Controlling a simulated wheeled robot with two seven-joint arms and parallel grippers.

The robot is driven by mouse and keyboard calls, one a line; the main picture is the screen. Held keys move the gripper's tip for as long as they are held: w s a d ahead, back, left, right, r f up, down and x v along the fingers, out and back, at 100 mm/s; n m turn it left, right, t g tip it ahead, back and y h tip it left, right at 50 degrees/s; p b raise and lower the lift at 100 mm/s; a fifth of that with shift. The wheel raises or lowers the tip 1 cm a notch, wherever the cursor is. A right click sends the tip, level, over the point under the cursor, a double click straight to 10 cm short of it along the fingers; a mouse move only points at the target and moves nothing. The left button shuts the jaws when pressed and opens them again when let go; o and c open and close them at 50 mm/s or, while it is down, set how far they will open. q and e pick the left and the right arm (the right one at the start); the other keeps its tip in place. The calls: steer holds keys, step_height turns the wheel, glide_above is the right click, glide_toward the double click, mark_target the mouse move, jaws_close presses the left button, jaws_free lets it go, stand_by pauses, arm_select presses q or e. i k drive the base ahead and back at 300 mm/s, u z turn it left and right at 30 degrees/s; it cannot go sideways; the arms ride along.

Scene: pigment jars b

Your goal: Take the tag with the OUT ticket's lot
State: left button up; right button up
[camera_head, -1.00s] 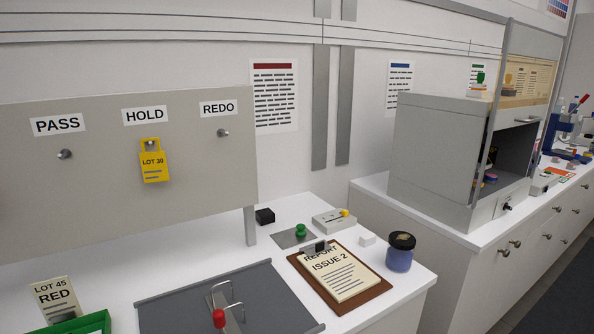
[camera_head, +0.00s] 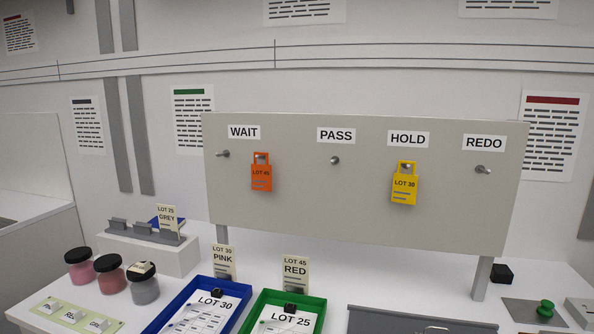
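A grey board (camera_head: 300,205) has pegs labelled WAIT, PASS, HOLD and REDO. An orange tag (camera_head: 261,177), its small print seeming to read LOT 45, hangs under WAIT. A yellow tag (camera_head: 404,188) reading LOT 30 hangs under HOLD. The PASS peg (camera_head: 335,161) and REDO peg (camera_head: 482,170) are bare. A blue tray (camera_head: 170,312) holds a sheet reading LOT 30 (camera_head: 203,316). A green tray (camera_head: 254,311) holds a sheet reading LOT 25 (camera_head: 288,323). I see no readable word OUT on any ticket. Neither gripper is in view.
Cards read LOT 30 PINK (camera_head: 222,261), LOT 45 RED (camera_head: 295,271) and LOT 25 GREY (camera_head: 167,217). Lidded jars, pink (camera_head: 80,272), reddish (camera_head: 112,282) and grey (camera_head: 145,291), stand at left. A green knob (camera_head: 545,309) and black block (camera_head: 502,273) are at right.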

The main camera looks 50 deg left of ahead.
mark_target(261, 173)
steer(key=z, duration=1.5)
steer(key=k, duration=1.55)
steer(key=u, duration=1.55)
steer(key=i, duration=0.5)
steer(key=z, duration=0.05)
